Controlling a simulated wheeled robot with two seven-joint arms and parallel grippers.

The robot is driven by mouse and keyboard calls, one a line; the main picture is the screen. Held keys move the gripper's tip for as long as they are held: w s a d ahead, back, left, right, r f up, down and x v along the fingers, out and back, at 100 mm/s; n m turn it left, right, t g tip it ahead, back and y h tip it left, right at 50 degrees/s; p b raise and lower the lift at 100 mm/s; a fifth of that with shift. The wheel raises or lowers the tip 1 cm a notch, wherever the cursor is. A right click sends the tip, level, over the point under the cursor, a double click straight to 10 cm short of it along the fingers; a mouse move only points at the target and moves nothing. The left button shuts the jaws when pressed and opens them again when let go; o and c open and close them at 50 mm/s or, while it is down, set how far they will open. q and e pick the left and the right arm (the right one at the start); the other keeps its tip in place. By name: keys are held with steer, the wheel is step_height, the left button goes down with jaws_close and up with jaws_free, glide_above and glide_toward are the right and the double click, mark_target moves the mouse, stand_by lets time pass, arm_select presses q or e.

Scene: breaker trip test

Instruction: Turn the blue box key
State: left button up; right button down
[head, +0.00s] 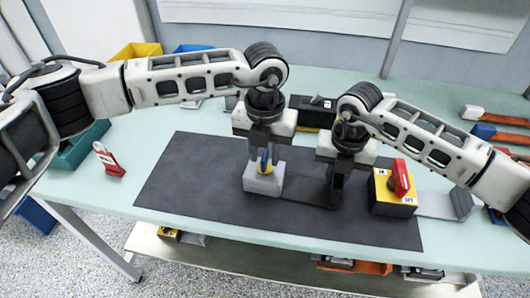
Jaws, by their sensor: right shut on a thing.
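My right gripper (334,190) points down to the right of the grey box. It is shut on the end of a dark flat plate (305,189) that reaches to the box; the grip itself is partly hidden.
A yellow-topped box with a red key (401,178) stands at the mat's (190,180) right edge. A black unit (312,110) is behind my grippers. Bins stand at back left. The mat's left part is clear.

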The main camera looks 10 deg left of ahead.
arm_select(q)
steer(key=shift+f, duration=0.35)
jaws_close()
